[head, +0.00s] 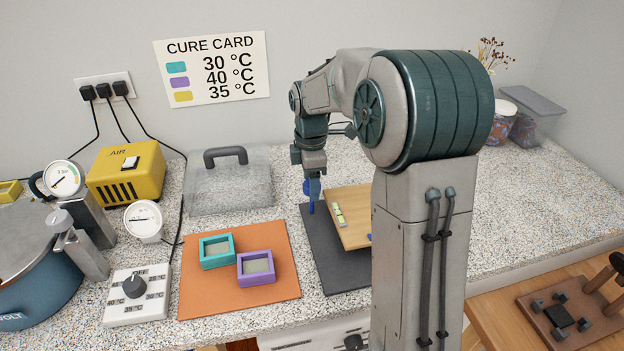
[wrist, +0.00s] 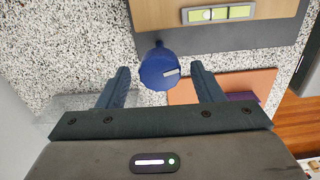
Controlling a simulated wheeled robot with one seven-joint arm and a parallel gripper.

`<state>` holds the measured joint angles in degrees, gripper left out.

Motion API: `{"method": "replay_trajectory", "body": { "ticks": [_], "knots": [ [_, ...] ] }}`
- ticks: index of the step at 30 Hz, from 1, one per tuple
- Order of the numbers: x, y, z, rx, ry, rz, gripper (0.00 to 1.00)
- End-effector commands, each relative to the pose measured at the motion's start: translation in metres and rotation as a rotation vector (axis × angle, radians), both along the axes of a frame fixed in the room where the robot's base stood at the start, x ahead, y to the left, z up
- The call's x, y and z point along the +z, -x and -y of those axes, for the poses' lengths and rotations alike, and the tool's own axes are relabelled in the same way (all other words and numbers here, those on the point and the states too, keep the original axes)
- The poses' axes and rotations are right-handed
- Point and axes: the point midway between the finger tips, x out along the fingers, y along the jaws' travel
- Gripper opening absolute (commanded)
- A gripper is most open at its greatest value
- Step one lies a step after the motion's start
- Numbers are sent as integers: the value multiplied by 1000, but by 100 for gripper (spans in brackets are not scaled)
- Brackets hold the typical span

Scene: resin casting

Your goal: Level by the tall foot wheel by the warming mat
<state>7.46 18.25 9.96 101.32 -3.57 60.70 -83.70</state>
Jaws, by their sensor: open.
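The blue foot wheel (wrist: 160,68) stands at a corner of the wooden board (wrist: 150,14). It has a pale mark on its top. In the head view the blue wheel (head: 307,187) is partly hidden by my gripper (head: 313,182). In the wrist view my gripper (wrist: 160,70) is open, one finger on each side of the wheel, with visible gaps. A yellow-green level vial (wrist: 240,12) lies on the board; its pale round bubble is left of centre there. The board (head: 352,200) also shows in the head view. The orange warming mat (head: 240,301) lies to its left.
Teal (head: 217,264) and purple (head: 256,281) moulds sit on the warming mat. A dark mat (head: 322,250) lies under the board. A clear lidded box (head: 228,190) stands behind the warming mat. My arm hides the board's right side.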

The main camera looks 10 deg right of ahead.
Motion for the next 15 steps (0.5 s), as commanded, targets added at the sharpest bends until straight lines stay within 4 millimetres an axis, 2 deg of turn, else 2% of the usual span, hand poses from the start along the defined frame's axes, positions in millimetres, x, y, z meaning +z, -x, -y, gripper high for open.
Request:
{"method": "replay_trajectory", "body": {
  "ticks": [5, 6, 9, 11, 15],
  "knots": [
    [0, 0, 0, 0, 0, 0, 60],
    [0, 0, 0, 0, 0, 0, 58],
    [0, 0, 0, 0, 0, 0, 30],
    [0, 0, 0, 0, 0, 0, 16],
    [0, 0, 2, -2, 0, 0, 16]
  ]
}}
